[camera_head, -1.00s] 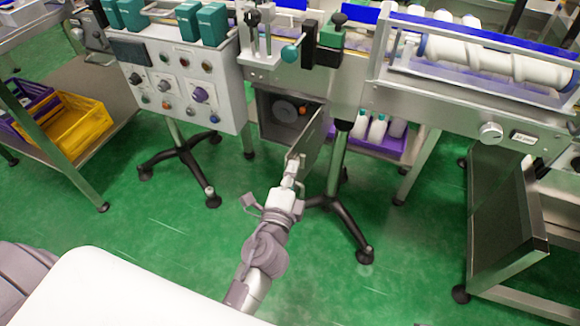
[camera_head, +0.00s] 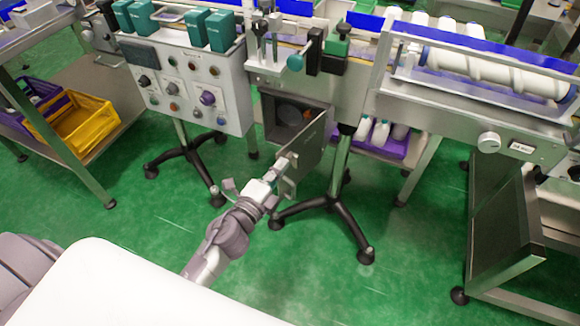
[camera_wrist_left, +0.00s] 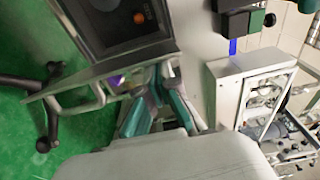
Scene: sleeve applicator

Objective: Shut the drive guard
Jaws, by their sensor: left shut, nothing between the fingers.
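The drive guard (camera_head: 311,146) is a grey metal door standing partly open in front of its dark housing (camera_head: 268,118). It slants out from the housing's right side towards me. A bar handle (camera_head: 291,184) sits near its free edge. My left gripper (camera_head: 283,164) is shut and empty at that free edge, close to the handle; I cannot tell whether it touches. In the left wrist view, the shut teal-padded fingers (camera_wrist_left: 158,100) are beside the handle (camera_wrist_left: 85,106), with the dark opening (camera_wrist_left: 120,22) beyond. My right gripper is not in view.
A control panel (camera_head: 190,86) stands left of the housing. Black tripod feet (camera_head: 330,203) stand on the green floor below the guard. A purple crate (camera_head: 390,145) with bottles is behind at right. A conveyor (camera_head: 450,110) extends right. The floor in front is clear.

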